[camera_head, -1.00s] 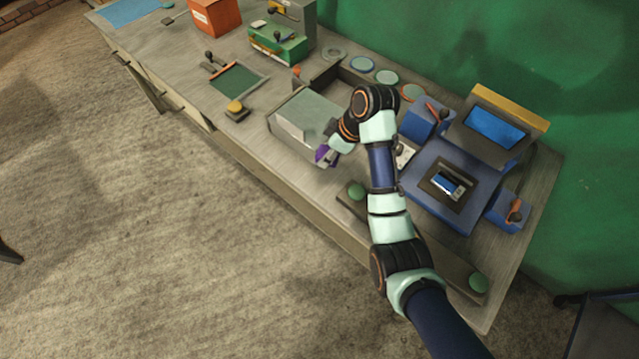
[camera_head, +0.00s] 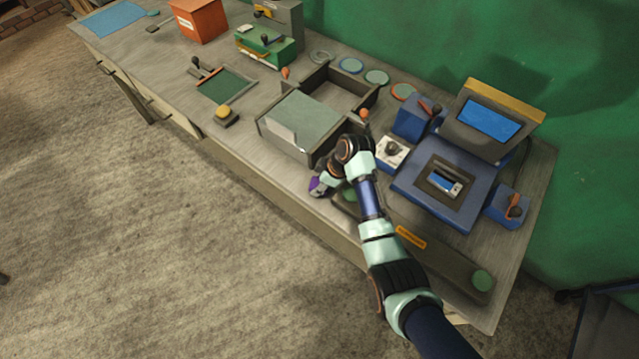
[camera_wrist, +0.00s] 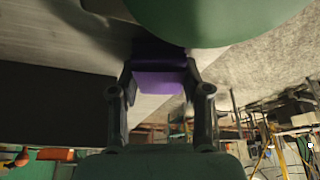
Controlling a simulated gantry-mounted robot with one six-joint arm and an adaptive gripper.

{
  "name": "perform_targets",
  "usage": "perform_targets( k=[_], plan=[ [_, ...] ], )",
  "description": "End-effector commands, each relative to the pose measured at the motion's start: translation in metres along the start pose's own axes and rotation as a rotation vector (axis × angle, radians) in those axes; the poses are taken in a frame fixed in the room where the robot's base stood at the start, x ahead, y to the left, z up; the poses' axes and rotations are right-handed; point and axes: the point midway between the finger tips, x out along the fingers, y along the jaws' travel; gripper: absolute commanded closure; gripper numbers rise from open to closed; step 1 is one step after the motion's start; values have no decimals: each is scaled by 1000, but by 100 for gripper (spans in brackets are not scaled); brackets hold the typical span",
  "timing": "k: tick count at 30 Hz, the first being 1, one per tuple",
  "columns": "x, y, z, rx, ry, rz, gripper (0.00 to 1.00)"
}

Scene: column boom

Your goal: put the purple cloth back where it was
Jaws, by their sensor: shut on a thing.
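The purple cloth (camera_wrist: 160,80) is between the fingers of my gripper (camera_wrist: 160,98) in the wrist view, and the fingers are shut on it. In the head view a small purple patch of the cloth (camera_head: 315,184) shows at my gripper (camera_head: 322,187), near the front edge of the bench. The gripper is in front of the grey box with the pale lid and beside the left end of the long grey bar. Most of the cloth is hidden by the gripper and arm, and I cannot tell whether it touches the bench.
The grey box (camera_head: 300,118) stands behind the gripper. A long bar with green round knobs (camera_head: 482,281) lies along the front edge. A white switch block (camera_head: 393,152) and a blue machine (camera_head: 410,175) stand to the right.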

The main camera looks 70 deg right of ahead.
Motion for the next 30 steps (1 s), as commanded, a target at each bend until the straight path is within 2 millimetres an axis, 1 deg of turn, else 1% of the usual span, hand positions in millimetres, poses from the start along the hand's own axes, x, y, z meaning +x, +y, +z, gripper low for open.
perform_targets(
  k=[6,7,11,19,22,23,26,30],
  plan=[
    [3,0,1,0,0,0,86],
    [2,0,1,0,0,0,50],
    [2,0,1,0,0,0,28],
    [2,0,1,0,0,0,28],
    [-4,0,-1,0,1,1,28],
    [-8,1,-1,0,1,2,28],
    [-29,1,-2,0,2,4,28],
    [-66,1,-2,-1,2,5,28]
  ],
)
